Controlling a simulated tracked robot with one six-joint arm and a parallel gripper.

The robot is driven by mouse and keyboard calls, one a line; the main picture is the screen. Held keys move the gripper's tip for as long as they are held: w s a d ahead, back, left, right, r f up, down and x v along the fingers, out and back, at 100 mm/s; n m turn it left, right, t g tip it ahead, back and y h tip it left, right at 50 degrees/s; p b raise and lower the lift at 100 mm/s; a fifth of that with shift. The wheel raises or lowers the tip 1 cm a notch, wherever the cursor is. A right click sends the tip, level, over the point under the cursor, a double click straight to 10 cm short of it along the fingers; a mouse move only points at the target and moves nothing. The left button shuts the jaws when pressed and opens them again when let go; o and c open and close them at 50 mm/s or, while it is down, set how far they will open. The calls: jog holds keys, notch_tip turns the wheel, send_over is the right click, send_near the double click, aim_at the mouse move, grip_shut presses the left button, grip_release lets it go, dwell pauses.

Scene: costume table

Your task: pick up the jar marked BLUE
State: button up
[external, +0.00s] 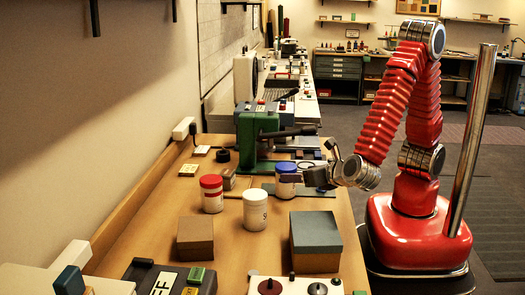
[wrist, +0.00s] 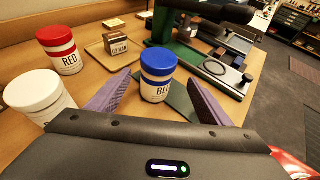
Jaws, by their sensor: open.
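The BLUE jar (wrist: 157,77) is white with a blue lid and a blue band, and its label is partly visible. In the wrist view it stands upright between the spread fingers of my open gripper (wrist: 156,98). In the external view the blue-lidded jar (external: 286,180) stands on the bench, with my gripper (external: 308,178) close at its right side. The jar marked RED (wrist: 61,55), with a red lid, stands to the left. A white-lidded jar (wrist: 37,97) stands at the far left, nearer the camera.
A green machine (external: 259,135) stands behind the jars. A brown box (external: 195,238) and a blue-topped box (external: 315,241) sit nearer the camera. A small labelled block (wrist: 118,44) rests on a tray (wrist: 97,52).

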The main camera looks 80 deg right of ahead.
jog(key=x, duration=0.6)
jog(key=shift+w+d+f, duration=0.15)
jog(key=shift+d, duration=0.15)
jog(key=shift+w, duration=0.1)
jog(key=shift+d+f, duration=0.1)
jog(key=shift+w+a+x, duration=0.1)
jog(key=shift+x, duration=1.15)
jog(key=shift+w+a+x, duration=0.1)
jog(key=shift+x, duration=1.15)
jog(key=shift+f, duration=0.1)
jog(key=shift+c, duration=0.6)
jog(key=c, duration=1.3)
jog(key=shift+c, duration=0.2)
notch_tip(320, 180, up, 10)
